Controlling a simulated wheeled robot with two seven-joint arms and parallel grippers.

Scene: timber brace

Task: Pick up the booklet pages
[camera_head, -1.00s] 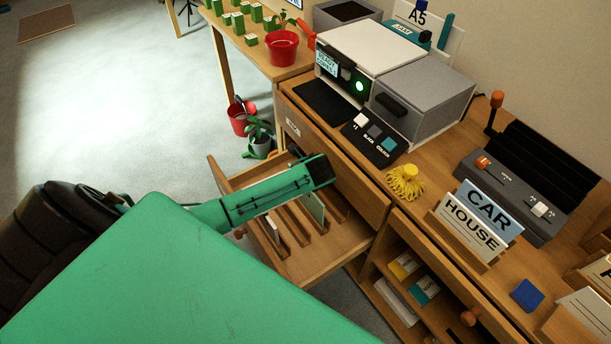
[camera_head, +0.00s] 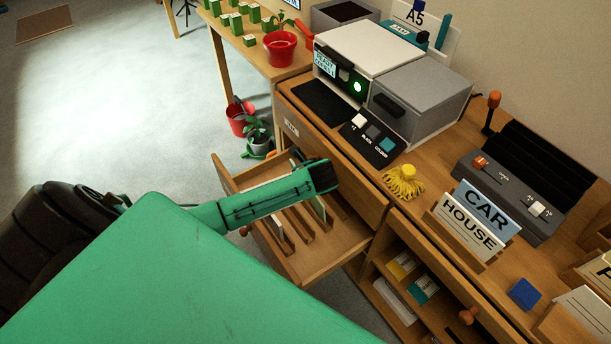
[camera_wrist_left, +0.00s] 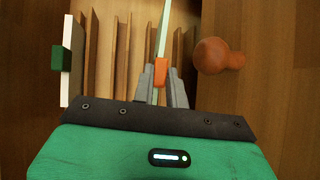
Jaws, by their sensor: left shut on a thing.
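A wooden drawer (camera_head: 305,272) with upright dividers stands open. A thin pale sheet with an orange tab (camera_wrist_left: 161,66) stands on edge between the dividers in the left wrist view. My left gripper (camera_wrist_left: 160,80) is shut on this sheet at its orange tab. A white sheet with a green tab (camera_wrist_left: 74,60) stands farther left in the same view. In the head view my left gripper (camera_head: 323,178) reaches over the drawer, and its fingertips are hidden. I cannot read any page. My right gripper is not in view.
A round wooden knob (camera_wrist_left: 218,57) is close right of my left fingers. A printer (camera_head: 365,55), a black button panel (camera_head: 372,138), a yellow tassel (camera_head: 404,182) and a CAR HOUSE card stand (camera_head: 473,228) occupy the counter. Open shelves (camera_head: 410,280) lie right of the drawer.

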